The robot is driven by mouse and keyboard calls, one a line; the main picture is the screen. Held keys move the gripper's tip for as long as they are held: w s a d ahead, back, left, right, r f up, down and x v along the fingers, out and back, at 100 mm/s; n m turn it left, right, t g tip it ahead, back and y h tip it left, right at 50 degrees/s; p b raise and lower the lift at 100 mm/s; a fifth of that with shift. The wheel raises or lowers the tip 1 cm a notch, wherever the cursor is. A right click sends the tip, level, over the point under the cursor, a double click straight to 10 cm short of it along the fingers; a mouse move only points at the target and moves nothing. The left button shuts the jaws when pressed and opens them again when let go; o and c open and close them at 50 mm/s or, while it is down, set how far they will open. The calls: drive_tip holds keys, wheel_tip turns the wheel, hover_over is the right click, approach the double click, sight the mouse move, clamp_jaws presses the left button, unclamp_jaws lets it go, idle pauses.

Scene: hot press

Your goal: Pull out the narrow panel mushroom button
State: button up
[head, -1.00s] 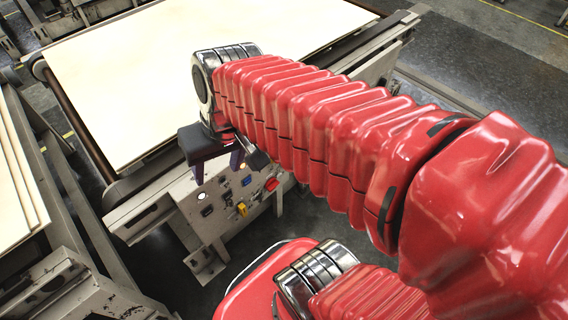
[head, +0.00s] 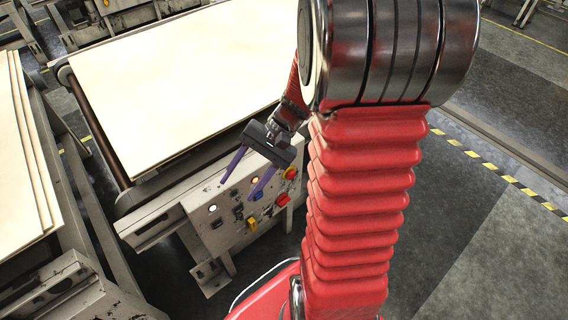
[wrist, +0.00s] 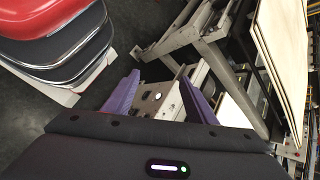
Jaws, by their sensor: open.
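The narrow grey control panel (head: 228,238) stands below the front edge of the conveyor in the head view. A red mushroom button (head: 291,173) with some yellow around it sits near the panel's upper right end. A red knob (head: 283,199) and a yellow knob (head: 252,224) are below it. My gripper (head: 237,190) is open, with two purple fingers over the panel's upper part, left of the mushroom button and apart from it. In the wrist view, part of the panel (wrist: 152,98) shows between the open fingers (wrist: 160,76); I cannot make out the red button there.
A large pale board (head: 170,85) lies on the conveyor behind the panel. More pale boards (head: 22,150) are stacked at the left, also seen in the wrist view (wrist: 280,50). Open dark floor (head: 480,230) lies to the right. My red arm covers the middle right of the head view.

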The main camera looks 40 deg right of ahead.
drive_tip(key=w+d+f+m+t+y, duration=0.3)
drive_tip(key=d+f+m+t, duration=0.9)
drive_tip(key=d+f, duration=0.4)
drive_tip(key=m+t+h, duration=0.5)
drive_tip(key=m+h, duration=0.6)
drive_tip(key=m, duration=0.2)
approach(293, 177)
drive_tip(key=s, duration=0.6)
drive_tip(key=shift+d+r, duration=0.1)
drive_tip(key=shift+r, duration=0.05)
drive_tip(key=shift+w, duration=0.15)
drive_tip(key=shift+w+a, duration=0.15)
drive_tip(key=shift+w, duration=3.25)
drive_tip(key=shift+w+a, duration=0.1)
drive_tip(key=shift+w, duration=3.35)
clamp_jaws()
